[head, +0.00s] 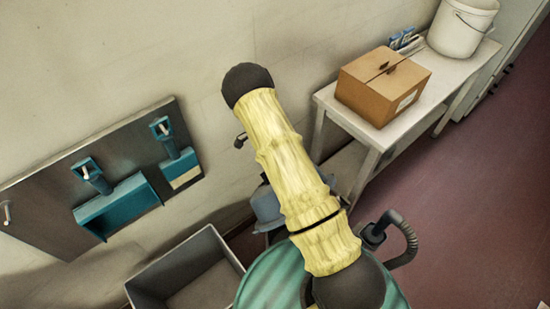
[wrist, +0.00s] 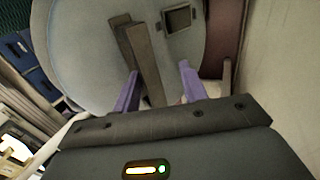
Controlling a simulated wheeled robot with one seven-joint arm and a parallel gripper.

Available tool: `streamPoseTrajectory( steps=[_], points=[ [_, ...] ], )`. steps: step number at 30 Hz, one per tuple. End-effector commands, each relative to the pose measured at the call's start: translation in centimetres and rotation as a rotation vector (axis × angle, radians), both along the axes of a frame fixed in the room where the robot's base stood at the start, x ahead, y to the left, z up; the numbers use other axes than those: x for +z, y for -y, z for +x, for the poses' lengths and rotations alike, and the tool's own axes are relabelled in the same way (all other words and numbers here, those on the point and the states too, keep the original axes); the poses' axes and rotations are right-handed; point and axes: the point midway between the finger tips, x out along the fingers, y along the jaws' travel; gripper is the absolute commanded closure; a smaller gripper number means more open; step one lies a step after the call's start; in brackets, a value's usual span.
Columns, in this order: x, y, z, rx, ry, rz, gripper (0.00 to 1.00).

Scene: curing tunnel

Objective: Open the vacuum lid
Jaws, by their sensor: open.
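In the wrist view, a round pale grey-blue lid (wrist: 85,45) fills the upper middle, with a raised brownish bar handle (wrist: 140,55) across it. A small square dark-framed recess (wrist: 178,19) is on the lid right of the handle. My gripper (wrist: 158,68) is open, its two purple fingers apart, with the near end of the handle showing between them. I cannot tell whether either finger touches it. The lid looks closed, but its hinge side is not clear. In the head view my yellow-sleeved arm hides most of a blue-grey object (head: 267,207); my gripper cannot be made out there.
An open grey bin (head: 165,275) stands at lower left in the head view. A wall board (head: 40,215) holds teal tools. A table (head: 345,115) carries a cardboard box (head: 375,90) and a white bucket (head: 462,30). The red floor (head: 480,190) at right is clear.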

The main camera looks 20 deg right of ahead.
Motion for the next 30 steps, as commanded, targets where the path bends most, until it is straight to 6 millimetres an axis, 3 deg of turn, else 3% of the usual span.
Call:
streamPoseTrajectory(
  steps=[11, 24, 30],
  points=[
    [1.3, 0.6, 0.3, -0.012, 0.007, 0.001, 0.58],
    [8.6, -0.3, 0.3, 0.002, 0.005, 0.002, 0.58],
    [10.2, -0.1, 0.2, 0.001, 0.001, 0.001, 0.58]
  ],
)
